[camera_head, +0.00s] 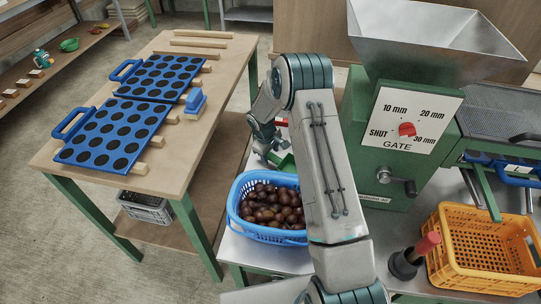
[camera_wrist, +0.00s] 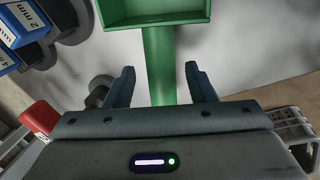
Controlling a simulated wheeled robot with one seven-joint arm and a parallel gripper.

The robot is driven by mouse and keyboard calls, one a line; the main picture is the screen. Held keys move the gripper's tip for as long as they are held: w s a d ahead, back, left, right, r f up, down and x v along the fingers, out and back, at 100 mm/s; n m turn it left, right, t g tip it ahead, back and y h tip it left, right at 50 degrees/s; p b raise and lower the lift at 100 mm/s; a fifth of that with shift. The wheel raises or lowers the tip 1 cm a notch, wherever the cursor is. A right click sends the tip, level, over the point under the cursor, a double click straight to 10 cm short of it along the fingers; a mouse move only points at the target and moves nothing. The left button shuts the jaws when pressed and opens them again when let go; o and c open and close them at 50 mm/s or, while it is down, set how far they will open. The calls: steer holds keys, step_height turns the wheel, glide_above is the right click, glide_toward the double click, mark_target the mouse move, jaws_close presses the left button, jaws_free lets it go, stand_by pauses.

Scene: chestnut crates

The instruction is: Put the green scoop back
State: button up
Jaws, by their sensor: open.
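The green scoop (camera_wrist: 160,60) has a square pan and a straight handle. In the wrist view its pan is at the top and its handle points down between my fingers. My gripper (camera_wrist: 160,86) is open, with one finger on each side of the handle and a visible gap to both. In the head view my gripper (camera_head: 264,148) is above the metal bench, behind the blue basket. A green part of the scoop (camera_head: 284,163) shows there, mostly hidden by my arm.
A blue basket of chestnuts (camera_head: 236,208) stands in front. A wooden table with blue perforated trays (camera_head: 113,133) is at left.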

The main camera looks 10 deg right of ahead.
steer(key=v, duration=1)
steer(key=s+d+r+m, duration=0.2)
steer(key=s+r+m, duration=0.2)
steer(key=s+r, duration=1.05)
steer(key=s+r+m+y, duration=0.1)
steer(key=s+r+m, duration=0.1)
steer(key=s, duration=0.7)
steer(key=s+r+m+y, duration=0.1)
steer(key=s+r, duration=0.3)
steer(key=s, duration=0.6)
steer(key=shift+r+m, duration=0.25)
steer(key=shift+m, duration=0.55)
